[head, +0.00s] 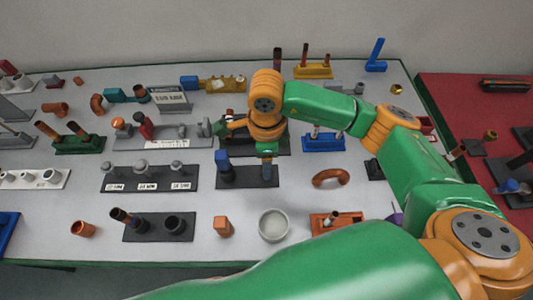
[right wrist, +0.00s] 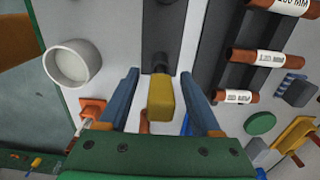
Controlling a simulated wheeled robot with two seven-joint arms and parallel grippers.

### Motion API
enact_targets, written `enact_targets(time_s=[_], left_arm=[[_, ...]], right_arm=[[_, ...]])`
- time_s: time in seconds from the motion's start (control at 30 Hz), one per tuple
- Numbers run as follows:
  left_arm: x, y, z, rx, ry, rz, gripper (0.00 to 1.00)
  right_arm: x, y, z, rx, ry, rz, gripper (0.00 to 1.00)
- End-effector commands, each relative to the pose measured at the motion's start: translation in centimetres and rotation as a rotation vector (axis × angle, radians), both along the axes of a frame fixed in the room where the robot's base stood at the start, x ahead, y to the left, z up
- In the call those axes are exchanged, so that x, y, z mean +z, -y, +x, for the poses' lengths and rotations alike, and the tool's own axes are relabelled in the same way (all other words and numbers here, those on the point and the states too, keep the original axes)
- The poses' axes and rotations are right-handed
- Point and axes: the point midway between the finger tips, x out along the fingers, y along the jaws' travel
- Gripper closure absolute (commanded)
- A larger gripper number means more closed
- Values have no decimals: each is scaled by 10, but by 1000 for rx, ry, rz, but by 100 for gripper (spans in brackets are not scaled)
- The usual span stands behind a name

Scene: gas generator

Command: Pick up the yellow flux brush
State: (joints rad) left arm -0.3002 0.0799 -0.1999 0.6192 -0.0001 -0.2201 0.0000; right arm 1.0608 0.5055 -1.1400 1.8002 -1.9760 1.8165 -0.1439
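The yellow flux brush (right wrist: 160,98) shows in the right wrist view as a yellow block standing between my right gripper's two blue-grey fingers (right wrist: 160,75). Visible gaps separate it from both fingers, so the gripper is open around it. Behind it is a dark holder (right wrist: 160,35). In the head view my right gripper (head: 267,168) points down over the right end of the dark holder (head: 243,183), and it hides the brush there. My left gripper is not in view.
A white cup (head: 273,225) stands in front of the holder.

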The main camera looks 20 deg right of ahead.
Motion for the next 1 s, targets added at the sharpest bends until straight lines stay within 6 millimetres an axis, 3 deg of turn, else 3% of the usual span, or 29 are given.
enact_targets(time_s=[0.03, 0.23, 0.57, 1.0], left_arm=[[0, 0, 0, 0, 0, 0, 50], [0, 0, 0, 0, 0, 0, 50], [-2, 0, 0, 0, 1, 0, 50], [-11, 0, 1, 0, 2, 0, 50]], right_arm=[[0, 0, 0, 0, 0, 0, 46], [0, 0, 0, 0, 0, 0, 100], [5, 0, 1, 1, 1, 1, 100], [87, 0, 1, 0, 5, 0, 100]])
